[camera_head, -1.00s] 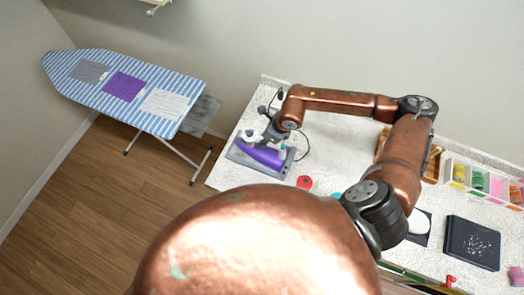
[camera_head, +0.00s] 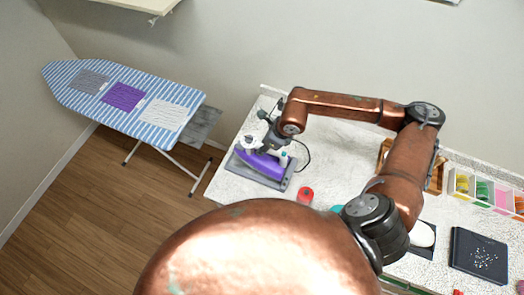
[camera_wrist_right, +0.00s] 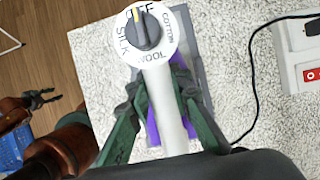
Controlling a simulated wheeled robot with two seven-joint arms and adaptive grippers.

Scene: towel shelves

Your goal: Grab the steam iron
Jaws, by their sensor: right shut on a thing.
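The steam iron (camera_head: 258,164) has a purple body and lies on a grey rest at the left end of the counter. In the right wrist view its white handle (camera_wrist_right: 166,108) and a round dial (camera_wrist_right: 148,36) marked OFF, SILK, WOOL and COTTON show. My right gripper (camera_head: 271,142) is at the iron from above. Its green fingers (camera_wrist_right: 163,95) are on both sides of the handle, shut on it. My left gripper (camera_wrist_right: 38,106) appears small at the left of the right wrist view; its opening is unclear.
The speckled counter (camera_head: 335,163) holds a red round item (camera_head: 305,196), a black tray (camera_head: 479,255) and a divided bin (camera_head: 485,191) of coloured items. A dark cord runs beside the iron. A striped ironing board (camera_head: 73,69) with three folded cloths stands at left.

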